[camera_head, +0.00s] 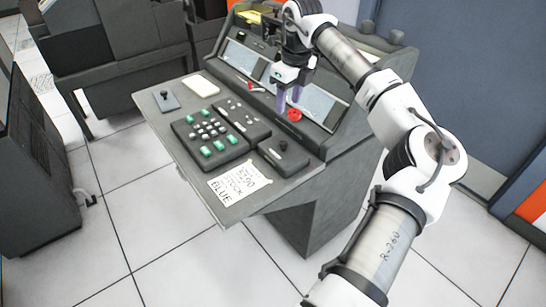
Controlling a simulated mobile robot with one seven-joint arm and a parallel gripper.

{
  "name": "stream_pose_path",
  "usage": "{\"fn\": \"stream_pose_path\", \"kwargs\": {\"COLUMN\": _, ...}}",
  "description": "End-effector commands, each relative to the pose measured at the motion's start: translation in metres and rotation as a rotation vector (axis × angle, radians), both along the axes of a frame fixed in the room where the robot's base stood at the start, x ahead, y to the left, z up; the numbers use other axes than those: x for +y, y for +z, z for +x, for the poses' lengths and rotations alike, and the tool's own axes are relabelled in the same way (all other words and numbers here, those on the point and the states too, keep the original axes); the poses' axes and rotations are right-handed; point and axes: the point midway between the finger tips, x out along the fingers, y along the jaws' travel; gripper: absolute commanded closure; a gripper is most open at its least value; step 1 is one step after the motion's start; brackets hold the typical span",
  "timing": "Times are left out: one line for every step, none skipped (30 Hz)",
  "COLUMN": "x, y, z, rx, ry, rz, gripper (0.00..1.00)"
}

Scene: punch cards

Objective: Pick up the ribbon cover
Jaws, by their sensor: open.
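My gripper (287,100) points down over the right part of the grey machine's desk, with its purple fingers apart and nothing seen between them. A small red round piece (294,115) lies just beside and below the fingertips; I cannot tell whether they touch. I cannot tell for sure which part is the ribbon cover. Candidates are a dark block with a small knob (285,157) at the desk's right front, and a flat grey plate with a knob (165,101) at the left.
A dark keypad (211,132) with green keys sits mid-desk. A paper sign (239,184) lies at the front edge and a pale card stack (200,85) at the back left. The sloped panel (325,103) rises behind the gripper. Open tiled floor lies in front.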

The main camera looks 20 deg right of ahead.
Motion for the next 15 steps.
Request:
{"fn": "stream_pose_path", "kwargs": {"x": -0.003, "y": -0.005, "z": -0.001, "rx": 0.005, "ry": -0.004, "rz": -0.004, "gripper": 0.53}}
{"fn": "stream_pose_path", "kwargs": {"x": -0.002, "y": -0.009, "z": -0.001, "rx": 0.006, "ry": -0.004, "rz": -0.003, "gripper": 0.53}}
{"fn": "stream_pose_path", "kwargs": {"x": -0.002, "y": -0.016, "z": 0.000, "rx": 0.008, "ry": -0.004, "rz": -0.002, "gripper": 0.53}}
{"fn": "stream_pose_path", "kwargs": {"x": -0.001, "y": -0.022, "z": 0.001, "rx": 0.007, "ry": -0.004, "rz": -0.002, "gripper": 0.53}}
{"fn": "stream_pose_path", "kwargs": {"x": 0.000, "y": -0.028, "z": 0.001, "rx": 0.007, "ry": -0.003, "rz": 0.000, "gripper": 0.53}}
{"fn": "stream_pose_path", "kwargs": {"x": 0.001, "y": -0.036, "z": 0.002, "rx": 0.006, "ry": -0.002, "rz": 0.001, "gripper": 0.53}}
{"fn": "stream_pose_path", "kwargs": {"x": 0.001, "y": -0.042, "z": 0.003, "rx": 0.006, "ry": -0.002, "rz": 0.001, "gripper": 0.53}}
{"fn": "stream_pose_path", "kwargs": {"x": 0.002, "y": -0.048, "z": 0.003, "rx": 0.006, "ry": -0.002, "rz": 0.001, "gripper": 0.53}}
{"fn": "stream_pose_path", "kwargs": {"x": 0.002, "y": -0.056, "z": 0.004, "rx": 0.006, "ry": -0.002, "rz": 0.002, "gripper": 0.53}}
{"fn": "stream_pose_path", "kwargs": {"x": 0.003, "y": -0.061, "z": 0.005, "rx": 0.006, "ry": -0.002, "rz": 0.002, "gripper": 0.53}}
{"fn": "stream_pose_path", "kwargs": {"x": 0.003, "y": -0.066, "z": 0.005, "rx": 0.006, "ry": -0.002, "rz": 0.002, "gripper": 0.53}}
{"fn": "stream_pose_path", "kwargs": {"x": 0.003, "y": -0.071, "z": 0.006, "rx": 0.005, "ry": -0.002, "rz": 0.001, "gripper": 0.53}}
{"fn": "stream_pose_path", "kwargs": {"x": 0.004, "y": -0.074, "z": 0.006, "rx": 0.004, "ry": -0.001, "rz": 0.001, "gripper": 0.53}}
{"fn": "stream_pose_path", "kwargs": {"x": 0.004, "y": -0.077, "z": 0.007, "rx": 0.003, "ry": -0.001, "rz": 0.002, "gripper": 0.53}}
{"fn": "stream_pose_path", "kwargs": {"x": 0.004, "y": -0.080, "z": 0.007, "rx": 0.003, "ry": -0.001, "rz": 0.002, "gripper": 0.53}}
